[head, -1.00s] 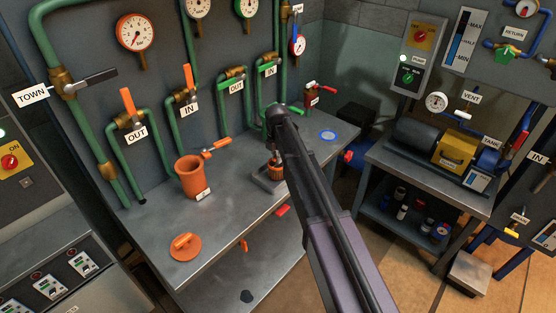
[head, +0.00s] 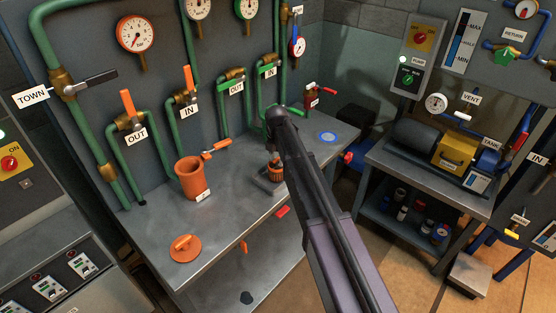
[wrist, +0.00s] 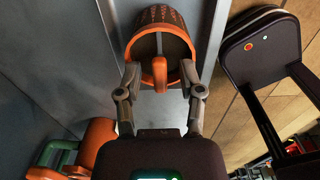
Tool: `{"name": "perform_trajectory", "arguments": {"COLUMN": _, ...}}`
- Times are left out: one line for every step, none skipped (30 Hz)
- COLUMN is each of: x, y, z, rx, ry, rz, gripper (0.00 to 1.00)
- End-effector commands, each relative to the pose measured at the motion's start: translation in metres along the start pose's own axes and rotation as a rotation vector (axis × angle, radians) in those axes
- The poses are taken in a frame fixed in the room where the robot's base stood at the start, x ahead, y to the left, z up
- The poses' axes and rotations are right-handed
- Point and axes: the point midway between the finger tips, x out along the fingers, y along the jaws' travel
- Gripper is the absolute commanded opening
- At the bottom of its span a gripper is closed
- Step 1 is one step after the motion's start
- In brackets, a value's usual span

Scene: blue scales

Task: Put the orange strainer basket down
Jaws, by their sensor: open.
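The orange strainer basket (head: 274,172) is on a small dark tray (head: 266,183) on the grey bench, below the end of my arm. In the wrist view the basket (wrist: 158,22) shows perforated orange sides, an orange rim and an upright orange handle (wrist: 160,74). My gripper (wrist: 160,78) is open, with one finger on each side of the handle and a gap visible to each. In the head view my arm hides the fingers and part of the basket. Contact between the basket's bottom and the tray cannot be clearly seen.
An orange pot (head: 190,179) stands to the left on the bench, with an orange lid (head: 185,248) near the front edge. A blue ring (head: 328,137) lies to the right. Green pipes with valves line the wall behind. A dark stool (wrist: 262,45) shows in the wrist view.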

Motion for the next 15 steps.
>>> {"name": "perform_trajectory", "arguments": {"x": -0.003, "y": 0.0, "z": 0.0, "rx": 0.0, "ry": 0.0, "rz": 0.0, "gripper": 0.5}}
{"name": "perform_trajectory", "arguments": {"x": -0.005, "y": 0.0, "z": 0.0, "rx": 0.0, "ry": 0.0, "rz": 0.0, "gripper": 0.5}}
{"name": "perform_trajectory", "arguments": {"x": -0.007, "y": 0.0, "z": 0.0, "rx": 0.0, "ry": 0.0, "rz": 0.0, "gripper": 0.5}}
{"name": "perform_trajectory", "arguments": {"x": -0.008, "y": 0.0, "z": 0.0, "rx": 0.0, "ry": 0.0, "rz": 0.0, "gripper": 0.5}}
{"name": "perform_trajectory", "arguments": {"x": -0.01, "y": 0.0, "z": 0.0, "rx": 0.0, "ry": 0.0, "rz": 0.0, "gripper": 0.5}}
{"name": "perform_trajectory", "arguments": {"x": -0.013, "y": 0.0, "z": 0.0, "rx": 0.0, "ry": 0.0, "rz": 0.0, "gripper": 0.5}}
{"name": "perform_trajectory", "arguments": {"x": -0.015, "y": 0.0, "z": 0.0, "rx": 0.0, "ry": 0.0, "rz": 0.0, "gripper": 0.5}}
{"name": "perform_trajectory", "arguments": {"x": -0.018, "y": 0.0, "z": 0.0, "rx": 0.0, "ry": 0.0, "rz": 0.0, "gripper": 0.5}}
{"name": "perform_trajectory", "arguments": {"x": -0.021, "y": 0.0, "z": 0.0, "rx": 0.0, "ry": 0.0, "rz": 0.0, "gripper": 0.5}}
{"name": "perform_trajectory", "arguments": {"x": -0.023, "y": 0.0, "z": 0.0, "rx": 0.0, "ry": 0.0, "rz": 0.0, "gripper": 0.5}}
{"name": "perform_trajectory", "arguments": {"x": -0.026, "y": 0.0, "z": 0.0, "rx": 0.0, "ry": 0.0, "rz": 0.0, "gripper": 0.5}}
{"name": "perform_trajectory", "arguments": {"x": -0.029, "y": 0.0, "z": 0.0, "rx": 0.0, "ry": 0.0, "rz": 0.0, "gripper": 0.5}}
{"name": "perform_trajectory", "arguments": {"x": -0.032, "y": 0.0, "z": 0.0, "rx": 0.0, "ry": 0.0, "rz": 0.0, "gripper": 0.5}}
{"name": "perform_trajectory", "arguments": {"x": -0.035, "y": 0.0, "z": 0.0, "rx": 0.0, "ry": 0.0, "rz": 0.0, "gripper": 0.5}}
{"name": "perform_trajectory", "arguments": {"x": -0.038, "y": 0.0, "z": 0.0, "rx": 0.0, "ry": 0.0, "rz": 0.0, "gripper": 0.5}}
